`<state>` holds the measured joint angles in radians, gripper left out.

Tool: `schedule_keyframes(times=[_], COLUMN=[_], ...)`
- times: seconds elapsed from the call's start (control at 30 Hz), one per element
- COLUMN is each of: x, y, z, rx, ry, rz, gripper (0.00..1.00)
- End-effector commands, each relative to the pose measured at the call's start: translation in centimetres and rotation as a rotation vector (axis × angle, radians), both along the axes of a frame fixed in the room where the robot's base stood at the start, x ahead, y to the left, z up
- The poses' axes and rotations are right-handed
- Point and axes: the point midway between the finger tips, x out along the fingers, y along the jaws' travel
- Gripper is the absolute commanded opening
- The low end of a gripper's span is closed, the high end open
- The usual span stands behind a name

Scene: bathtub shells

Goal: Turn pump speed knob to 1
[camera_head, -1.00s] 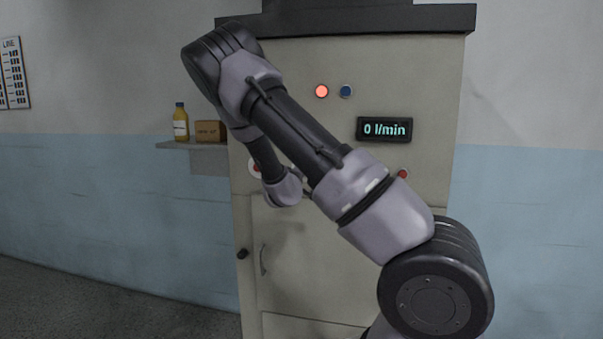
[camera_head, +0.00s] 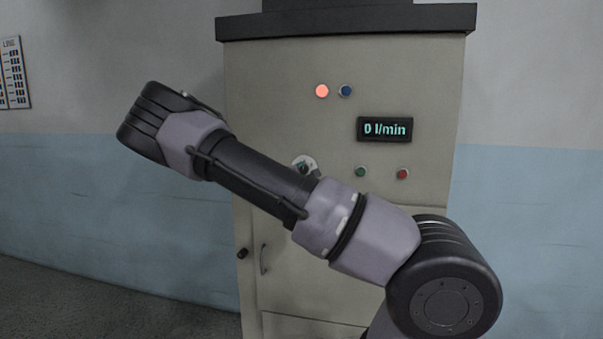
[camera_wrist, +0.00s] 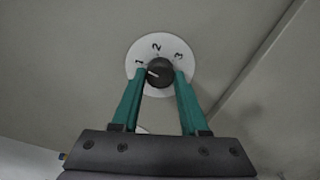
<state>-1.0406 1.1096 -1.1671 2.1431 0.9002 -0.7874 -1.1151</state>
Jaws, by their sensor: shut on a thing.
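The pump speed knob (camera_wrist: 160,73) is black and round, on a white dial (camera_wrist: 146,46) marked 1, 2 and 3. In the wrist view its white pointer line points left and slightly up, roughly toward the 1; I cannot tell whether it lines up exactly. My gripper (camera_wrist: 160,80) has two teal fingers, shut on the knob from both sides. In the head view the dial (camera_head: 311,160) shows just above my forearm, partly covered. The display (camera_head: 384,129) on the cabinet reads 0 l/min.
The beige cabinet (camera_head: 270,70) carries a lit red lamp (camera_head: 322,91), a blue button (camera_head: 346,91), a green button (camera_head: 360,172) and a red button (camera_head: 402,173). A door handle (camera_head: 264,260) sits lower left. My arm crosses in front and hides part of the panel.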

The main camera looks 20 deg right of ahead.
Motion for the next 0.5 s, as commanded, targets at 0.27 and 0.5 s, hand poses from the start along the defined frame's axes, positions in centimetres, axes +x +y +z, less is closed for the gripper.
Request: schedule_keyframes(times=[0.27, 0.5], x=[-0.04, -0.04], y=[0.0, 0.02], z=[-0.1, -0.11], rx=[-0.111, -0.145], ry=[0.069, 0.092], rz=[0.0, 0.0], gripper=[0.0, 0.0])
